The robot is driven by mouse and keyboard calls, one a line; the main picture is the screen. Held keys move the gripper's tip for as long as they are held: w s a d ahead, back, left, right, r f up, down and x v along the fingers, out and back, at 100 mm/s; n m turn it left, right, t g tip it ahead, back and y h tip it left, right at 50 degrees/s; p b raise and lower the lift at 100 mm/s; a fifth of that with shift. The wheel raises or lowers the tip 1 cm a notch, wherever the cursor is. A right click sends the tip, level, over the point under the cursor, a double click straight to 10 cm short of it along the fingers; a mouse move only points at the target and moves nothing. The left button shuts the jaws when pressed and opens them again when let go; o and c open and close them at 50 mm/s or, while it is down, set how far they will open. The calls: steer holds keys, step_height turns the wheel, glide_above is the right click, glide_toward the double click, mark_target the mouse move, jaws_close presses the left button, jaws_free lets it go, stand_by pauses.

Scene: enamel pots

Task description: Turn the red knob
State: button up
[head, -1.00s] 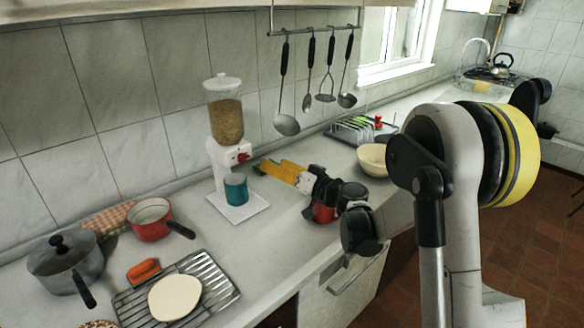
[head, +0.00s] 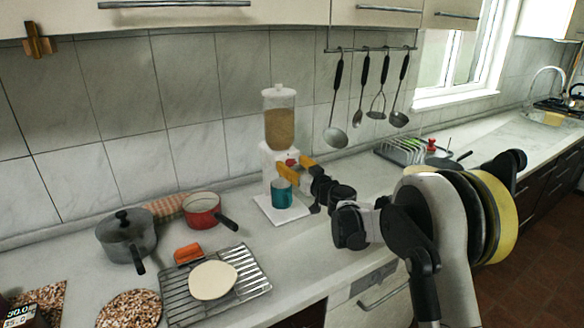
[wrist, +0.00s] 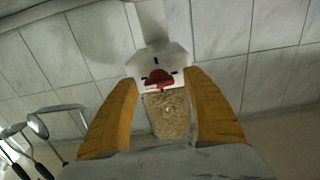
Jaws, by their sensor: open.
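The red knob (head: 291,161) is on the front of the white dispenser (head: 270,160), below its clear hopper of grain. My gripper (head: 292,167) is at the dispenser's front, its yellow fingers close to the knob. In the wrist view, the red knob (wrist: 158,76) shows between the tips of my open gripper (wrist: 163,80), with a gap on each side. The fingers do not appear to touch it. The hopper of grain (wrist: 168,113) shows below the knob in that tilted view.
A teal cup (head: 281,193) stands on the dispenser's white base, just below my fingers. A red pot (head: 201,211), a grey pot (head: 126,236) and a wire rack (head: 176,297) are to the left. Utensils hang from a rail (head: 372,49). A dish rack (head: 402,151) stands to the right.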

steer(key=shift+w+a, duration=0.1)
steer(key=shift+w, duration=0.1)
steer(key=c, duration=1.2)
steer(key=shift+m, duration=0.3)
steer(key=m, duration=0.3)
steer(key=shift+r+m, duration=0.1)
steer(key=shift+m, duration=0.2)
steer(key=m, duration=0.4)
steer(key=shift+m+p, duration=0.3)
steer(key=shift+p, duration=0.1)
steer(key=m, duration=0.4)
steer(key=shift+d, duration=0.2)
steer(key=shift+f+m, duration=0.15)
steer(key=shift+m, duration=1.05)
steer(key=shift+f+m, duration=0.1)
steer(key=shift+m, duration=1.1)
